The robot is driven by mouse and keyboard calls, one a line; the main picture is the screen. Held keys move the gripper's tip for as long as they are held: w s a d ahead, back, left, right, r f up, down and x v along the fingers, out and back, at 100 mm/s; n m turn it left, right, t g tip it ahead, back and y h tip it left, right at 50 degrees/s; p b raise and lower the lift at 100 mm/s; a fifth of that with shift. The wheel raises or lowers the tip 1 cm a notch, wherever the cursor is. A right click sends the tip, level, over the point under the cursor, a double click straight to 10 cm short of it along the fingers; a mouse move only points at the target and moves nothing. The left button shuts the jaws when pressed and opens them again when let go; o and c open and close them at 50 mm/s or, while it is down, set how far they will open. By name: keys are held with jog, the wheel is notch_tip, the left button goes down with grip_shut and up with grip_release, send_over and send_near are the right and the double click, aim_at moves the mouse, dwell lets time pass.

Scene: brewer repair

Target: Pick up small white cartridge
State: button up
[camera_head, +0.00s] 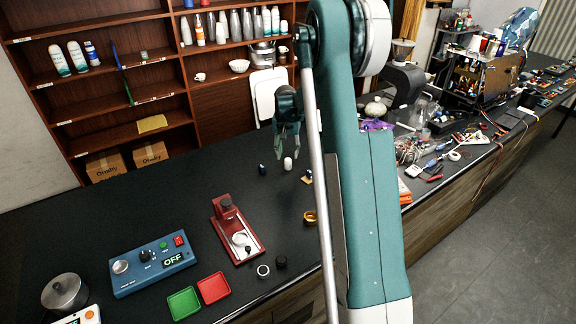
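A small white cartridge (288,163) stands upright on the dark counter (180,205), in the middle of the view. My gripper (288,153) points down just above or behind it; its two fingers look spread, with nothing seen between them. From this angle I cannot tell the exact gap between the fingertips and the cartridge. A small dark cartridge-like piece (262,169) stands to the left of the white one.
Right of the cartridge are a small tan-and-dark piece (307,177) and a brass cup (309,218). Nearer stand a red press (228,217), a blue control box (152,263) reading OFF, a red tray (213,288) and a green tray (184,304). The counter's left middle is clear.

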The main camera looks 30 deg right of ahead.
aim_at(288, 160)
jog(key=shift+w+d+f, duration=0.15)
jog(key=shift+w+f, duration=0.05)
jog(key=shift+f, duration=1.1)
jog(key=shift+w+d+f, duration=0.1)
jog(key=shift+w+f, duration=0.05)
jog(key=shift+f, duration=1.1)
jog(key=shift+c, duration=0.5)
jog(key=c, duration=0.9)
